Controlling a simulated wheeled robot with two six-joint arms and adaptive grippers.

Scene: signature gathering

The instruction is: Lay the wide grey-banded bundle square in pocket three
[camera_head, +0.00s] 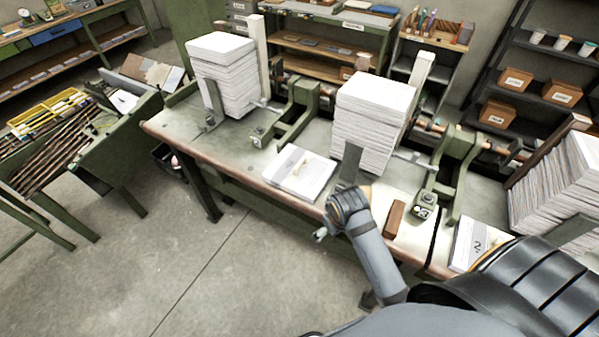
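Three tall stacks of white paper stand along the bench: a left stack (222,75), a middle stack (368,125) and a right stack (555,190), partly cut off by the frame. I cannot make out a grey band on any of them. A flat white bundle or pad (301,173) lies on the bench between the left and middle stacks. A white pad marked 2 (474,241) lies at the right. I cannot tell which place is pocket three. My grey arm reaches up from the lower right to the bench's front edge; its gripper (322,235) is too small to read.
The bench (205,140) carries green clamp frames (291,110) beside the stacks and a brown block (395,218) near the front edge. A side table with rods (55,145) stands left. Shelves with boxes (515,82) stand behind. The floor in front is clear.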

